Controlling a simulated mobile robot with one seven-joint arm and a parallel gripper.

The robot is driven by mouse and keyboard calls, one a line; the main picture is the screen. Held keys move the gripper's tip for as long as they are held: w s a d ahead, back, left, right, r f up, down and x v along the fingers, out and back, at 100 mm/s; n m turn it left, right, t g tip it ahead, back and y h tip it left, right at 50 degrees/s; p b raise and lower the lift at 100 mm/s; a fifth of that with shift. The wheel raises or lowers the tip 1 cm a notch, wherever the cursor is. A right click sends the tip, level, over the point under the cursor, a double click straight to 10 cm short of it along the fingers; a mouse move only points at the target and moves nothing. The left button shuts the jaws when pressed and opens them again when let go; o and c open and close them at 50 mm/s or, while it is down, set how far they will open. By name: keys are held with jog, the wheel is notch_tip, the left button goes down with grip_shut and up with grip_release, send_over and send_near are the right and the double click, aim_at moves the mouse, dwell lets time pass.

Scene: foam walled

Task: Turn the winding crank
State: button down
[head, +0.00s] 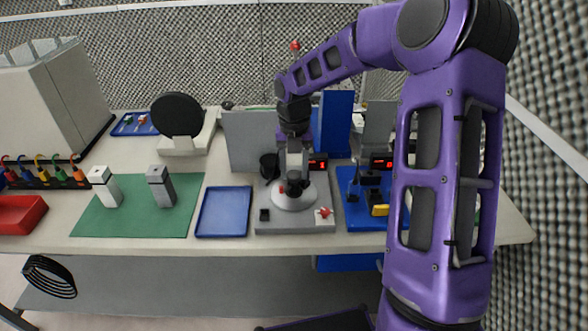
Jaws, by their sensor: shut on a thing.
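The winding station (265,226) is a grey base with a round silver disc (291,205) on top, in the middle of the table. My gripper (294,190) points straight down over the disc. It is shut on the winding crank, whose dark handle is mostly hidden by the fingers. The crank's exact angle is too small to tell.
A grey upright panel (243,142) and a small red-digit display (318,164) stand behind the station. A blue tray (222,226) lies to its left, and a blue fixture (360,218) with a yellow part (380,210) stands to its right. A green mat (130,226) holds two blocks.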

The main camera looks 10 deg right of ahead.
aim_at(294, 174)
jog(key=shift+n, duration=1.1)
jog(key=shift+n, duration=0.5)
jog(key=shift+c, duration=1.7)
grip_release()
jog(key=shift+r, duration=0.15)
notch_tip(294, 174, up, 17)
